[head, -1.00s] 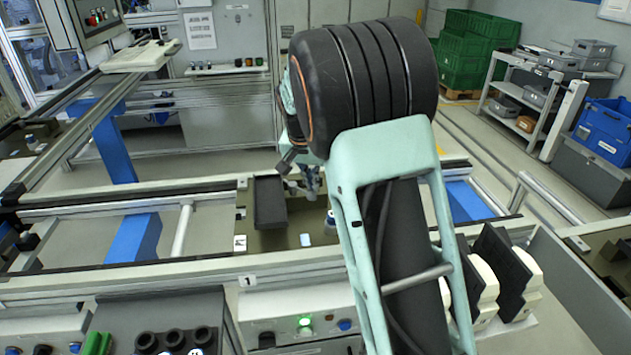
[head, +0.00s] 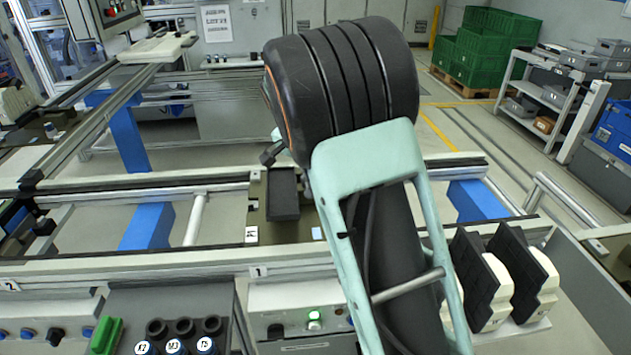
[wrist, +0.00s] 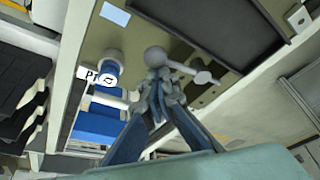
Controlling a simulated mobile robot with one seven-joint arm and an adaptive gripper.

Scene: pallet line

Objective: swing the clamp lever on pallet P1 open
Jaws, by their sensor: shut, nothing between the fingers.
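In the wrist view, my gripper (wrist: 160,102) is shut and empty, its fingertips together near the clamp parts of pallet P1. A pale lever with a rounded grey end (wrist: 155,57) lies just beyond the fingertips, with a rod running right. I cannot tell whether the fingers touch it. The olive pallet plate (head: 262,218) shows in the head view, where my arm hides the gripper and clamp.
A dark tray (head: 283,195) sits on the pallet; its edge also shows in the wrist view (wrist: 205,30). The conveyor's front rail (head: 190,265) runs along the near side. Black-and-white parts (head: 490,280) stand at the right, and a bin of cylinders (head: 180,325) at the front.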

